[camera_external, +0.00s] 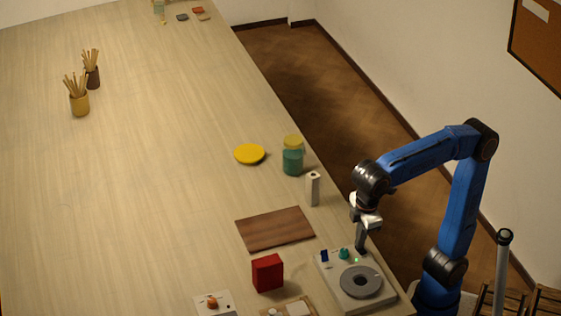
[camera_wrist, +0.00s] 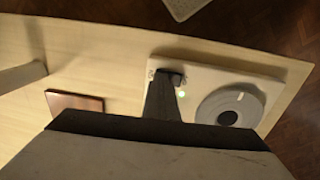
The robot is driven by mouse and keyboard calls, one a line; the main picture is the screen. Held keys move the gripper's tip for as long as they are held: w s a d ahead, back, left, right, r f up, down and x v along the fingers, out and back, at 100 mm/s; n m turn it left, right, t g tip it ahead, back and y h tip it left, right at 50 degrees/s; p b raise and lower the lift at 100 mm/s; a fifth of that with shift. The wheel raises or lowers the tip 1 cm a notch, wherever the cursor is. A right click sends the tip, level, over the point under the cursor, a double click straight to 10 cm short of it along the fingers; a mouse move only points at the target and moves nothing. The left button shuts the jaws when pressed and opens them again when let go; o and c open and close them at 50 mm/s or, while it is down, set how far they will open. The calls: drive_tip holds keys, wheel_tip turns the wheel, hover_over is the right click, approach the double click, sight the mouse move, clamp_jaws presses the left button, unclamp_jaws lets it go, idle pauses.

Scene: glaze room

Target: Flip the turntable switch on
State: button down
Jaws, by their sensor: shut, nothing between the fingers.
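The turntable unit is a pale, flat box (camera_external: 378,301) with a round grey disc (camera_external: 361,282), near the table's right edge. In the wrist view its box (camera_wrist: 215,76) and disc (camera_wrist: 231,106) lie beyond my fingers. A small green light (camera_external: 356,260) glows on the box; it also shows in the wrist view (camera_wrist: 182,94).
A red block (camera_external: 267,272), a brown board (camera_external: 275,230) and a pale upright piece (camera_external: 313,189) are nearby. The table's left half is mostly clear.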

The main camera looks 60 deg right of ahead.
sight(362, 251)
drive_tip(key=shift+s+a+f, duration=0.1)
drive_tip(key=shift+s+f, duration=0.05)
drive_tip(key=shift+s, duration=0.05)
drive_tip(key=shift+s+a, duration=0.45)
drive_tip(key=shift+a, duration=0.05)
drive_tip(key=shift+r, duration=0.2)
wheel_tip(362, 251, up, 14)
drive_tip(key=s+a, duration=0.1)
drive_tip(key=shift+s+a, duration=0.2)
idle(0.4)
drive_tip(key=shift+f, duration=0.1)
drive_tip(key=shift+w+d, duration=0.1)
drive_tip(key=shift+w+d+h, duration=0.3)
drive_tip(key=shift+w+d, duration=0.1)
drive_tip(key=shift+w, duration=0.05)
